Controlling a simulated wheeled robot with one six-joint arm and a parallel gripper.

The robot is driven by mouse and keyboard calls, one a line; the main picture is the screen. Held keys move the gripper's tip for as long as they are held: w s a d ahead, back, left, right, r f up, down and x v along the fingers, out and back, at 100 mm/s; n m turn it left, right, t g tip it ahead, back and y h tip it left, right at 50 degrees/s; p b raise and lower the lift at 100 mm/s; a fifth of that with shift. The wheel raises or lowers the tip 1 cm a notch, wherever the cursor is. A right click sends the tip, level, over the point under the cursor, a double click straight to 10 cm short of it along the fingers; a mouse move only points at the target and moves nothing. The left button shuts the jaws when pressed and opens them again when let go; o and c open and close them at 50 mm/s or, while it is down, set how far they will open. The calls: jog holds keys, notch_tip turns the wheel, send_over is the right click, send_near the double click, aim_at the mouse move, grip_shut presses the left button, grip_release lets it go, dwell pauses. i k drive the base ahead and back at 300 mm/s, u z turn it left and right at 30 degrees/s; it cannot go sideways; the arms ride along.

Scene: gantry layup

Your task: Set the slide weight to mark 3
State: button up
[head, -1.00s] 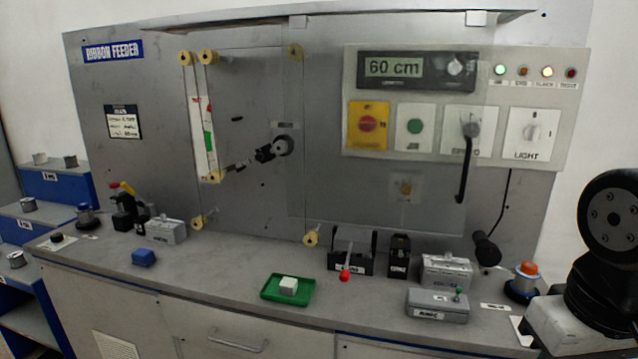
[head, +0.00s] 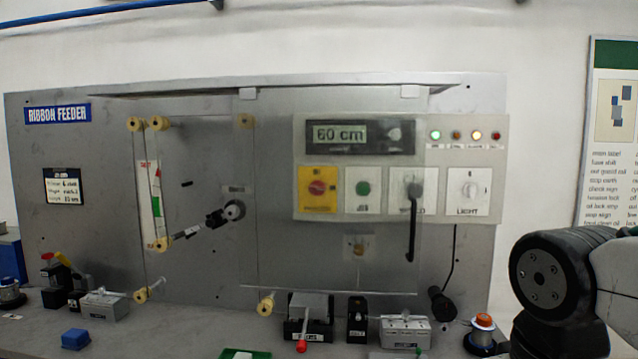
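The lever arm (head: 190,232) of the ribbon feeder runs in the head view from a dark round hub (head: 234,210) down left to a yellow roller (head: 158,244). A black block, which looks like the slide weight (head: 215,219), sits on the lever close to the hub. The marks on the lever are too small to read, so I cannot tell which mark the weight is at. My gripper is not in view; only a black and white part of my arm shows at the right edge.
The control panel (head: 480,146) reads "60 cm" and has a yellow switch plate, green button and dark hanging handle (head: 411,230). Along the bench stand a blue block (head: 75,339), black holders, grey boxes (head: 405,331) and an orange-topped spool (head: 483,330). A poster (head: 609,150) hangs right.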

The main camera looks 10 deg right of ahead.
aim_at(214, 221)
jog(key=u, duration=2.05)
jog(key=i, duration=1.35)
jog(key=z, duration=2.85)
jog(key=i, duration=0.25)
jog(key=u, duration=0.15)
